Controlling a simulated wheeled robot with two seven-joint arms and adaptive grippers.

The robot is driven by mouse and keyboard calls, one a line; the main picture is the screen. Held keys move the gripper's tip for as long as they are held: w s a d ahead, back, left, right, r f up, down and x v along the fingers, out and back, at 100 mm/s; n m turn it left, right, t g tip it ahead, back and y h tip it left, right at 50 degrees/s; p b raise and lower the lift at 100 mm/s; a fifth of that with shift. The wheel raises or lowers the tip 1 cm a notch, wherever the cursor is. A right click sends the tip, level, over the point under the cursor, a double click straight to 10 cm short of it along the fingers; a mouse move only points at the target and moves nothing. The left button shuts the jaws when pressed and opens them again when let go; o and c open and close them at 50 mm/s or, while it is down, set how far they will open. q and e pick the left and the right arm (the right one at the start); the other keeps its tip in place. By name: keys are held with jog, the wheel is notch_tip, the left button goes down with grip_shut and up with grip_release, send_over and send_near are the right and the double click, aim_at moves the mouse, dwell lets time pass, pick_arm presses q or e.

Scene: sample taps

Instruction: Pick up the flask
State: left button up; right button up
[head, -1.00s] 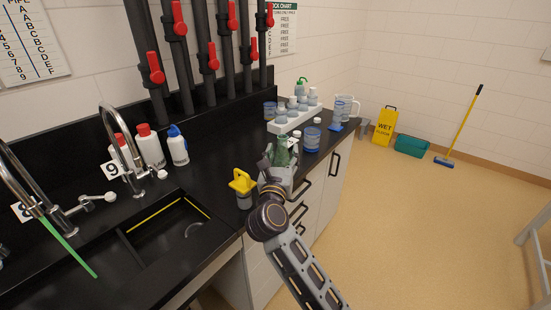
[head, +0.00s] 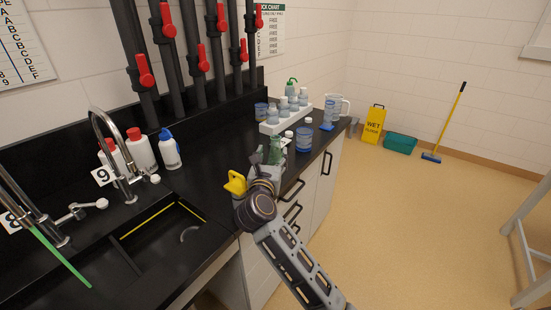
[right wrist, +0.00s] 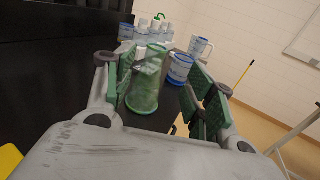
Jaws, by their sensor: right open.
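The flask (right wrist: 146,88) is a greenish, see-through cone standing upright on the dark counter in the right wrist view. It also shows in the head view (head: 275,150), just beyond my right gripper (head: 266,170), which hides its lower part. In the right wrist view my right gripper (right wrist: 163,72) is open. The flask appears between its green-padded fingers, nearer the left one. I cannot tell whether that finger touches it. My left gripper is not in view.
A yellow-handled item (head: 236,183) stands close left of my right gripper. Beyond the flask are a blue-marked beaker (head: 304,140), a white rack of bottles (head: 270,127) and a jug (head: 334,107). A sink with taps lies left.

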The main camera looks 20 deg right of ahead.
aim_at(275, 141)
jog(key=shift+x, duration=3.15)
jog(key=shift+w, duration=0.15)
jog(key=shift+x, duration=2.45)
jog(key=shift+a, duration=0.2)
jog(key=c, duration=1.1)
